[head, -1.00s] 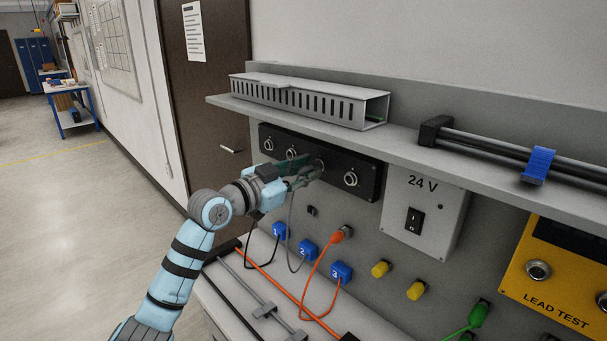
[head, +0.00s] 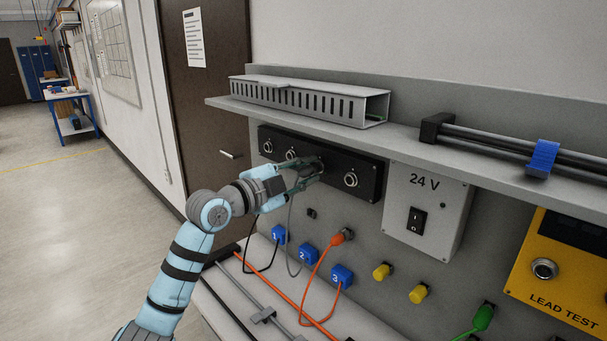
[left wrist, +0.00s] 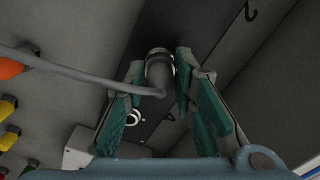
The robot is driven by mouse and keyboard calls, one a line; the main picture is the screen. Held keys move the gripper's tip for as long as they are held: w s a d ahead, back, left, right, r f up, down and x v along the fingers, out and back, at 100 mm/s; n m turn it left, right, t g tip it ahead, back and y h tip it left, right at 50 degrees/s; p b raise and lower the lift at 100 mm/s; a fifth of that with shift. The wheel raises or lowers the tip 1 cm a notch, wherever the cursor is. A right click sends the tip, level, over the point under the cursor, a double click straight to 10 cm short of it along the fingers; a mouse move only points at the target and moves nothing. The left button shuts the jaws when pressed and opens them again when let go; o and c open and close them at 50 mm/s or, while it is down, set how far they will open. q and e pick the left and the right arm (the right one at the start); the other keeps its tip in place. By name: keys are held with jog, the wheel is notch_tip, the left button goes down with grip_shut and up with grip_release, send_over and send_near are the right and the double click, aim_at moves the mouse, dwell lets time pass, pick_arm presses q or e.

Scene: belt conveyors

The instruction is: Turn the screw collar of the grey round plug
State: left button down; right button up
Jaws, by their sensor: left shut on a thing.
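The grey round plug (left wrist: 163,80) sits in a socket of the black panel (head: 367,170), with its grey cable bending off to the left in the left wrist view. A light ring, which looks like the screw collar (left wrist: 156,54), shows at the panel end of the plug. My left gripper (head: 312,166) is at the panel, its green-padded fingers on either side of the plug. It also shows in the left wrist view (left wrist: 161,68), shut on the plug's collar. In the head view the fingers partly hide the plug and its socket. My right gripper is not in view.
Other round sockets (head: 351,180) sit on the panel to both sides. A shelf with a slotted grey duct (head: 300,100) overhangs the panel. Below are blue numbered plugs (head: 341,274), an orange lead (head: 318,270) and yellow plugs (head: 382,271). A 24 V box (head: 425,210) is to the right.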

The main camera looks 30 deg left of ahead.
pick_arm(q)
jog(key=shift+r, duration=0.1)
dwell(0.3)
jog(key=c, duration=1.6)
grip_release()
jog(key=shift+o, duration=1.4)
jog(key=shift+w, duration=0.15)
jog(key=v, duration=0.7)
jog(key=shift+s+a, duration=0.1)
jog(key=shift+s, duration=0.2)
jog(key=shift+w, duration=0.1)
